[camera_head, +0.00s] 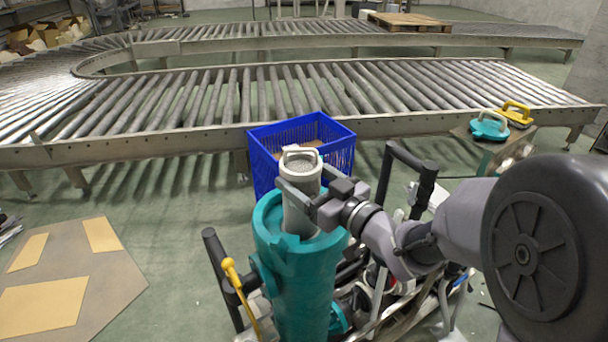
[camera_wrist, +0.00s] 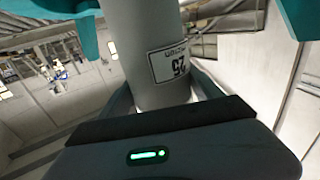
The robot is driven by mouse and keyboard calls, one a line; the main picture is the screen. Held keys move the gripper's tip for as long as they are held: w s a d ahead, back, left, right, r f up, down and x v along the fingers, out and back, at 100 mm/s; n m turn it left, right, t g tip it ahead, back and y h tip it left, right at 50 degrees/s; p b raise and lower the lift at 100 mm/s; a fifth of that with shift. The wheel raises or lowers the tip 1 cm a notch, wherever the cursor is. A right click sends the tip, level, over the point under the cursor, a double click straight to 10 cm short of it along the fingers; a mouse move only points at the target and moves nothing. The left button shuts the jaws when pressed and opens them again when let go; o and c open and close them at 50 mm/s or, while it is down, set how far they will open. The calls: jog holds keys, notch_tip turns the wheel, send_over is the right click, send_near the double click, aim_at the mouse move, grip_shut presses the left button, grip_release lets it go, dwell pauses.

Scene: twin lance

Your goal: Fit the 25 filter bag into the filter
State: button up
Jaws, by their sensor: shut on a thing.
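The filter bag (camera_head: 301,172), a grey-white cylinder with a mesh top and a pale handle, is upright over the mouth of the teal filter (camera_head: 292,275). Its lower end appears to be within the opening; the rim hides how deep it reaches. My gripper (camera_head: 302,198) is shut around the bag's upper part, above the rim. In the wrist view the bag (camera_wrist: 143,35) shows a "25" label (camera_wrist: 170,62), upside down, between my fingers. Teal filter parts (camera_wrist: 300,15) show at the top corners there.
A blue crate (camera_head: 262,158) stands just behind the filter. A yellow lever (camera_head: 236,280) is at its left. A teal lid (camera_head: 489,127) and a yellow lid (camera_head: 516,112) lie on a stand at right. A roller conveyor (camera_head: 300,90) crosses behind.

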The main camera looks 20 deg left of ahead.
jog(key=shift+f, duration=4.2)
jog(key=o, duration=2)
jog(key=shift+o, duration=0.2)
jog(key=p+v, duration=0.3)
jog(key=v, duration=1.4)
jog(key=shift+d+p, duration=0.2)
jog(key=shift+p, duration=0.15)
